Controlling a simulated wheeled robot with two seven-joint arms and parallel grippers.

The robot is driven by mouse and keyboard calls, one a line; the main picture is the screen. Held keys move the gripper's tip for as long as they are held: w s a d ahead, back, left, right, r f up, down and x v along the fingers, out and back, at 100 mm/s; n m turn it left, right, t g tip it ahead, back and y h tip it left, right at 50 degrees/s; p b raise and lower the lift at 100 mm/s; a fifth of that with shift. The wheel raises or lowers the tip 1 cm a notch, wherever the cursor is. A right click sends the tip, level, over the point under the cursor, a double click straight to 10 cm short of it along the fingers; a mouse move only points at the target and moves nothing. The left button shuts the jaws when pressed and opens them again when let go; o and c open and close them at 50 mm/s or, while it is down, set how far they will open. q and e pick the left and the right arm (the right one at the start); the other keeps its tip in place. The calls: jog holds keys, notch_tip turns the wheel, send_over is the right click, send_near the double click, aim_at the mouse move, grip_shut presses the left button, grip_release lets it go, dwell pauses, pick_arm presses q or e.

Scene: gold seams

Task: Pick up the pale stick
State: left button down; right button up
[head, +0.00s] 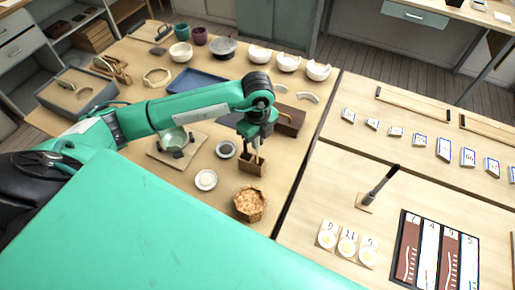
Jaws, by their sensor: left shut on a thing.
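My left gripper (255,147) points down over a small brown wooden holder (251,165) near the middle of the table. It is shut on the pale stick (257,158), a thin light sliver between the fingertips. The stick's lower end is at the holder's opening; I cannot tell whether it is still inside. The fingers hide much of the stick. My right gripper is out of view.
A brown box (289,120) stands just behind.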

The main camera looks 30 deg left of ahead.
pick_arm(q)
notch_tip(320, 180, up, 15)
jog(key=b, duration=0.2)
dwell(0.6)
